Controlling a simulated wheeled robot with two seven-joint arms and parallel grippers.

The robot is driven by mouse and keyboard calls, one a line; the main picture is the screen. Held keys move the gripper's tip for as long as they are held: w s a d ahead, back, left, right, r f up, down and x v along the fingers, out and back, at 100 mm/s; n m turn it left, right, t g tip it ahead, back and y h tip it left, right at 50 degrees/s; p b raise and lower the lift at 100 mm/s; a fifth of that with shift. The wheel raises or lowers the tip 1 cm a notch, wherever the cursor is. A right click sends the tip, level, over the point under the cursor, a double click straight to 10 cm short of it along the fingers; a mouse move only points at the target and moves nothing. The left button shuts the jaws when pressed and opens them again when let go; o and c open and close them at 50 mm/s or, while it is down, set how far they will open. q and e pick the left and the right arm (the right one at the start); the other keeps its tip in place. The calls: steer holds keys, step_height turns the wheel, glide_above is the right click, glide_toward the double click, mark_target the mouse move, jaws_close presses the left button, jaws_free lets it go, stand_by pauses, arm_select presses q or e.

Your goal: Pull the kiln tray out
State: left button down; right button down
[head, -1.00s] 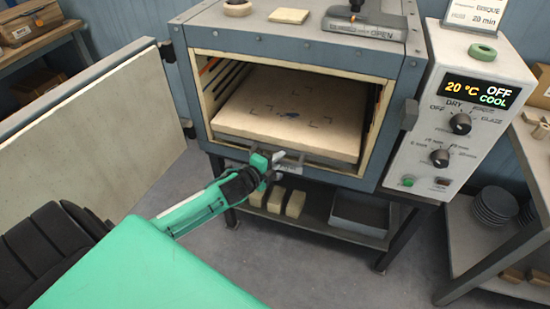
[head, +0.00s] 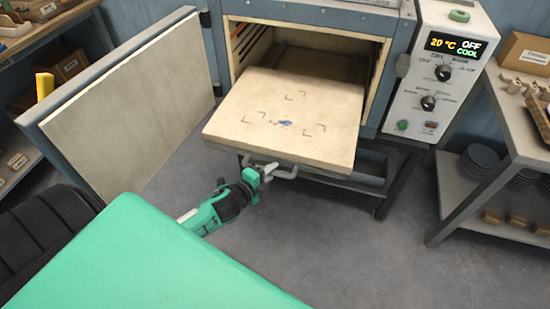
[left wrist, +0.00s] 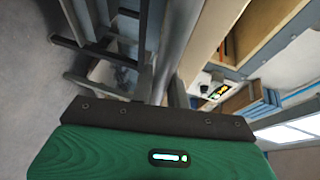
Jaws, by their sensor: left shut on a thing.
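The kiln tray (head: 285,110) is a flat cream slab with corner marks and a blue smudge on top. It sticks well out of the front opening of the kiln (head: 386,60), its rear part still inside. A grey handle (head: 288,173) runs below its front edge. My left gripper (head: 266,171) is shut on the handle near its left end. In the left wrist view the gripper's fingers (left wrist: 165,90) point away past the grey parts; their grip is hard to make out there. My right gripper is not in view.
The kiln door (head: 130,110) stands wide open at the left. The control box (head: 440,75) reads 20 °C, OFF, COOL. A shelf table (head: 515,135) with dark plates stands at the right. The floor in front of the tray is clear.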

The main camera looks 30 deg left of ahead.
arm_select(q)
steer(key=s, duration=0.2)
steer(key=s+d, duration=0.1)
steer(key=s, duration=0.1)
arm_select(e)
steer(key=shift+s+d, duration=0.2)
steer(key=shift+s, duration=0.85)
arm_select(q)
steer(key=c, duration=1.4)
jaws_free()
steer(key=shift+o, duration=0.2)
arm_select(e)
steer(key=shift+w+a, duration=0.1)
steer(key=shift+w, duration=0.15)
